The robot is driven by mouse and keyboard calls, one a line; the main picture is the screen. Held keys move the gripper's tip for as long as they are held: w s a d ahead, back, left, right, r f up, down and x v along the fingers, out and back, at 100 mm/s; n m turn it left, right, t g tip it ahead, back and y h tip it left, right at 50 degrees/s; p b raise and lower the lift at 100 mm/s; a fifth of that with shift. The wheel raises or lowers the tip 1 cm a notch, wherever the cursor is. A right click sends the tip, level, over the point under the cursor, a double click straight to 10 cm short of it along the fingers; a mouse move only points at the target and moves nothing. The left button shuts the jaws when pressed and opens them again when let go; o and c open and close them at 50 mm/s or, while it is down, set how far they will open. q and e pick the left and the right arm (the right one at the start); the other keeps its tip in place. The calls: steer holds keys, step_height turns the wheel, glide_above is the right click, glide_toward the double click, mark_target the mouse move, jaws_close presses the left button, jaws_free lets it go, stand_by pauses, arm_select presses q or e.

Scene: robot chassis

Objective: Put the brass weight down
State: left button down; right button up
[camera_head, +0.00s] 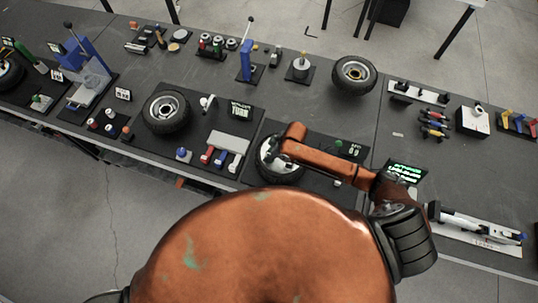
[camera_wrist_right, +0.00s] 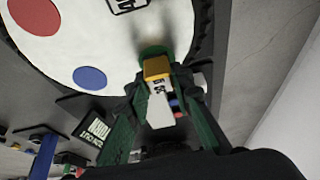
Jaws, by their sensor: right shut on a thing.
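The brass weight (camera_wrist_right: 157,67) shows in the right wrist view as a small yellow block, with a pale printed face beside it. My right gripper (camera_wrist_right: 160,86), with green fingers, is shut on it. The block overlaps the edge of a green spot (camera_wrist_right: 152,50) on a white disc (camera_wrist_right: 105,45), which also bears a red and a blue spot. I cannot tell whether the block touches the disc. In the head view my right gripper (camera_head: 277,154) is over a wheel (camera_head: 264,167) on the bench, and the weight is not clear there. My left gripper is not in view.
A second wheel (camera_head: 166,111) lies to the left, and a third wheel (camera_head: 354,75) at the back. Red, blue and white blocks (camera_head: 222,155) sit just left of the gripper. A lit display (camera_head: 405,172) stands to the right. Bare bench shows around (camera_head: 310,105).

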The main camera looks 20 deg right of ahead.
steer(key=shift+f, duration=0.15)
steer(key=o, duration=0.9)
steer(key=b+v, duration=0.1)
steer(key=v, duration=1.1)
steer(key=shift+w, duration=0.1)
